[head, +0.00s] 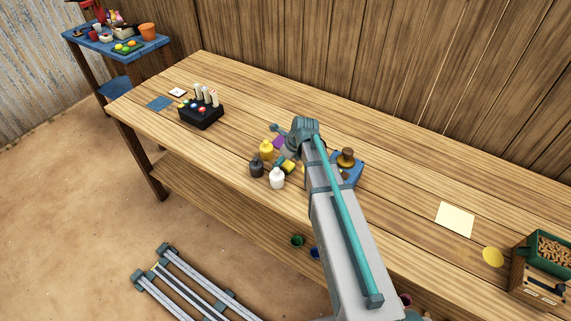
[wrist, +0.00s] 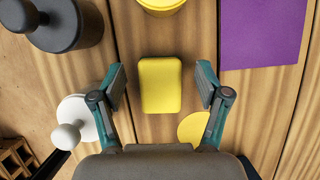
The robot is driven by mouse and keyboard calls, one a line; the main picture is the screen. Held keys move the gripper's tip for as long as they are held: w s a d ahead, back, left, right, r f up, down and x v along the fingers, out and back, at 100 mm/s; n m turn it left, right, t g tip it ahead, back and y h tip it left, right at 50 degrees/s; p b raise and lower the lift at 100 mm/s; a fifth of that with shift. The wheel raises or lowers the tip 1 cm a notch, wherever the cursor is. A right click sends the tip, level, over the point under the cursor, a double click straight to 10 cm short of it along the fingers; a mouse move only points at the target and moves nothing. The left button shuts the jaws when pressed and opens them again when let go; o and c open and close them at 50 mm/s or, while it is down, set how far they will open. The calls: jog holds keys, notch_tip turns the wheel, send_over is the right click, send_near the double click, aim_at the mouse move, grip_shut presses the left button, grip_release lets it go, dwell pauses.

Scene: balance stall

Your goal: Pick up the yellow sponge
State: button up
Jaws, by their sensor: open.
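The yellow sponge (wrist: 161,86) is a rounded rectangular block lying on the wooden table. In the wrist view it sits between the two fingers of my gripper (wrist: 161,78). The fingers are apart, with bare wood showing between each finger and the sponge's sides; neither touches it. The height of the fingers above the table cannot be told. In the head view my arm reaches over this cluster and partly hides it, so I cannot pick out the sponge clearly there.
A yellow weight (head: 266,150), a black weight (head: 256,168) and a white weight (head: 277,179) stand close by. A purple sheet (wrist: 262,33) and a yellow disc (wrist: 193,128) lie near the sponge. A black rack (head: 201,115) stands farther left.

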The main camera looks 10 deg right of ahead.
jog(key=shift+w+a+f, duration=0.1)
jog(key=shift+f, duration=0.25)
jog(key=c, duration=1)
jog(key=shift+r, duration=0.25)
jog(key=shift+c, duration=0.2)
jog(key=shift+r+b, duration=0.5)
jog(key=shift+r, duration=0.05)
jog(key=s+d+r+b, duration=0.4)
jog(key=s+d+r, duration=0.2)
jog(key=s+r, duration=0.5)
jog(key=shift+s+r, duration=0.2)
jog(key=shift+s, duration=0.6)
jog(key=shift+d, duration=0.1)
